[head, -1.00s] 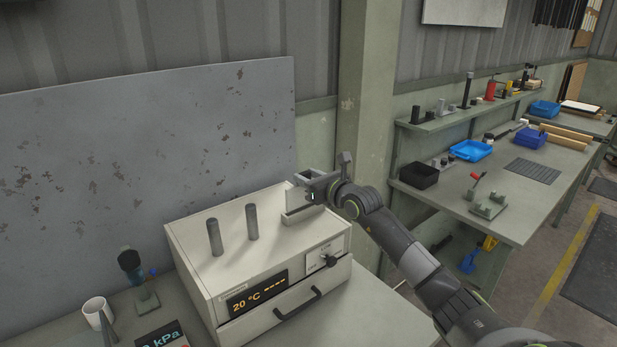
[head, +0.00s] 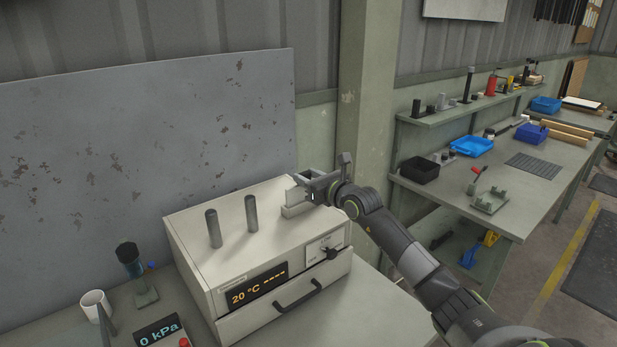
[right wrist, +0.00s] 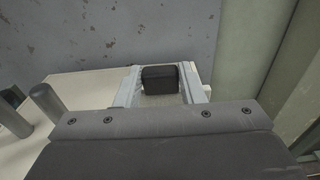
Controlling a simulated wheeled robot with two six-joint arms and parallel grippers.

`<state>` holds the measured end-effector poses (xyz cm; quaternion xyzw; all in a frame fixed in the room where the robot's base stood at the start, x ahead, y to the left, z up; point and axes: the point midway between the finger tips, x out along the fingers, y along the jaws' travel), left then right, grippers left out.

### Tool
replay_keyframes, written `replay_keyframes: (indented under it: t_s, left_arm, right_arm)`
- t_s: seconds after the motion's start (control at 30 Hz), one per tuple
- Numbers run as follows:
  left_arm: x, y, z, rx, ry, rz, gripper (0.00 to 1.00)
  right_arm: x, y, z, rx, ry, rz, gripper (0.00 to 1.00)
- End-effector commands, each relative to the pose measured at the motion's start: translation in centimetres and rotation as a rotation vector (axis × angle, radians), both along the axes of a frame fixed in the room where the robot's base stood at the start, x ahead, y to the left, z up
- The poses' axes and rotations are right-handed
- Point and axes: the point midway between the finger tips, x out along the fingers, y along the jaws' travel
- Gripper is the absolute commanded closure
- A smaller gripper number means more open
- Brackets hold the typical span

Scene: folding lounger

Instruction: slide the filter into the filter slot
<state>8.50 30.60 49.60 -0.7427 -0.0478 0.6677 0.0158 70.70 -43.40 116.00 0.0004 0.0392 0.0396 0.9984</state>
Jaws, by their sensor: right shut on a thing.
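The filter (head: 293,194) is a pale thin plate, upright over the right rear of the cream instrument box (head: 235,255). The filter slot is in a raised light housing (head: 296,210) on the box top. The filter's lower edge is at the housing; I cannot tell how deep it sits. My right gripper (head: 314,188) is shut on the filter from the right. In the right wrist view a dark block (right wrist: 160,79) shows inside a pale frame, beyond my gripper's grey body. My left gripper is not in view.
Two grey posts (head: 232,221) stand on the box top, left of the slot. A white mug (head: 95,303), a dark-topped stand (head: 138,275) and a pressure display (head: 163,332) are at the left. A grey panel (head: 150,140) rises behind. A workbench (head: 500,200) stands at the right.

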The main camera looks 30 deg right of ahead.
Motion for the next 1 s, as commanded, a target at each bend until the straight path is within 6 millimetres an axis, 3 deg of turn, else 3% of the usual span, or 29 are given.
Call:
replay_keyframes:
  t_s: [0.5,0.53,0.7,1.0]
  left_arm:
    - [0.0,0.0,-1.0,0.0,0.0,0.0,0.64]
    - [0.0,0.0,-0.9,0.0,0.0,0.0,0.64]
    - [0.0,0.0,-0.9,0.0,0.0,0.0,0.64]
    - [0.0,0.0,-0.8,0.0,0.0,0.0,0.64]
  right_arm:
    - [0.0,0.0,-1.4,0.0,0.0,0.0,0.9]
    - [0.0,0.0,-1.3,0.0,0.0,0.0,0.62]
    - [0.0,0.0,-1.3,0.0,0.0,0.0,0.4]
    - [-0.1,0.0,-1.2,0.0,0.001,0.0,0.39]
